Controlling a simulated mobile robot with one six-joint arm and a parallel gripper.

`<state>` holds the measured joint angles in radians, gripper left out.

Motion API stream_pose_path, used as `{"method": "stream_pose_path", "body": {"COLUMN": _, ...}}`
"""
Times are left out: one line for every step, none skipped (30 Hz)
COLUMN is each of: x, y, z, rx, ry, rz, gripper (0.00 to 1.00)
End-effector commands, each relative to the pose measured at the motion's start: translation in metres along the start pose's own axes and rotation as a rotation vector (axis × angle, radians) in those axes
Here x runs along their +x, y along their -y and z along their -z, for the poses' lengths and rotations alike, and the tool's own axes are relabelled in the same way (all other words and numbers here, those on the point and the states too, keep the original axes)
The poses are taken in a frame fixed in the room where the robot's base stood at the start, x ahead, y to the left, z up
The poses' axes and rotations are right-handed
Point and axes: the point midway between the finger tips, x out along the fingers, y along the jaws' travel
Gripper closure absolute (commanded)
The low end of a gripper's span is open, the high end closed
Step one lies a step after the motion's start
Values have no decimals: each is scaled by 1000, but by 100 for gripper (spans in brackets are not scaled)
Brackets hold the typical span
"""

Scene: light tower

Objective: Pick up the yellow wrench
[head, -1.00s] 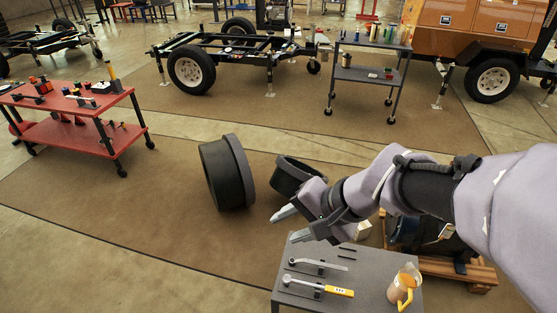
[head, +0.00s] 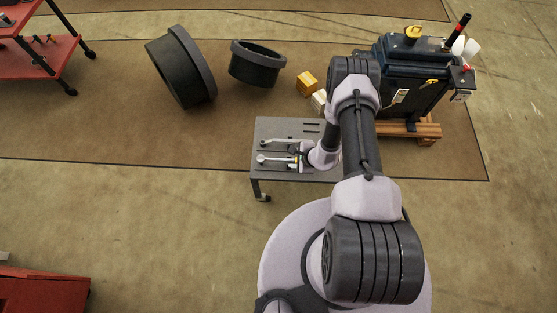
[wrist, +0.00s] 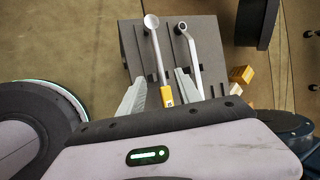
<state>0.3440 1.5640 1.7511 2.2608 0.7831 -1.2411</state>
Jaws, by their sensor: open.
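The yellow wrench (wrist: 167,95) lies on a small grey table (wrist: 133,52). Its silver shaft and round head point away from my gripper, and its yellow handle is nearest. In the wrist view my gripper (wrist: 161,75) is open, with one finger on each side of the wrench. I cannot tell how high the fingers are above the tabletop. In the head view the silver end of the wrench (head: 272,158) shows left of my gripper (head: 297,155), which partly hides the handle. A second, silver wrench (wrist: 190,55) lies to the right, outside the right finger.
Two large black rings (head: 183,70) (head: 256,66) lie on the brown mat behind the table. Yellow and white boxes (head: 307,84) and a dark machine on a wooden pallet (head: 428,130) stand beyond it at the right. Floor left of the table is clear.

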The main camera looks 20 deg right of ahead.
Motion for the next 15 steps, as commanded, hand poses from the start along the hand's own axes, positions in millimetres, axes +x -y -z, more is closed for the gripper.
{"method": "stream_pose_path", "body": {"x": 22, "y": -4, "z": 2, "rx": -4, "ry": 2, "rz": -1, "gripper": 59}}
{"method": "stream_pose_path", "body": {"x": 31, "y": -3, "z": 2, "rx": -4, "ry": 2, "rz": 0, "gripper": 59}}
{"method": "stream_pose_path", "body": {"x": 42, "y": -4, "z": 2, "rx": -3, "ry": 1, "rz": -1, "gripper": 59}}
{"method": "stream_pose_path", "body": {"x": 49, "y": -3, "z": 1, "rx": -4, "ry": 1, "rz": -1, "gripper": 59}}
{"method": "stream_pose_path", "body": {"x": 56, "y": -3, "z": 1, "rx": -2, "ry": 2, "rz": 1, "gripper": 59}}
{"method": "stream_pose_path", "body": {"x": 63, "y": -3, "z": 1, "rx": -2, "ry": 1, "rz": 0, "gripper": 59}}
{"method": "stream_pose_path", "body": {"x": 67, "y": -2, "z": 1, "rx": -2, "ry": 1, "rz": -1, "gripper": 59}}
{"method": "stream_pose_path", "body": {"x": 70, "y": -2, "z": 0, "rx": -1, "ry": 1, "rz": -1, "gripper": 59}}
{"method": "stream_pose_path", "body": {"x": 73, "y": -1, "z": 0, "rx": -2, "ry": 1, "rz": 0, "gripper": 59}}
{"method": "stream_pose_path", "body": {"x": 76, "y": -1, "z": 0, "rx": -1, "ry": 2, "rz": 1, "gripper": 59}}
{"method": "stream_pose_path", "body": {"x": 81, "y": -2, "z": 0, "rx": -1, "ry": 2, "rz": 0, "gripper": 59}}
{"method": "stream_pose_path", "body": {"x": 89, "y": -4, "z": 0, "rx": -1, "ry": 2, "rz": 0, "gripper": 59}}
{"method": "stream_pose_path", "body": {"x": 97, "y": -5, "z": -1, "rx": -3, "ry": 2, "rz": -1, "gripper": 59}}
{"method": "stream_pose_path", "body": {"x": 104, "y": -6, "z": -1, "rx": -3, "ry": 2, "rz": -1, "gripper": 59}}
{"method": "stream_pose_path", "body": {"x": 112, "y": -6, "z": -2, "rx": -2, "ry": 2, "rz": 0, "gripper": 59}}
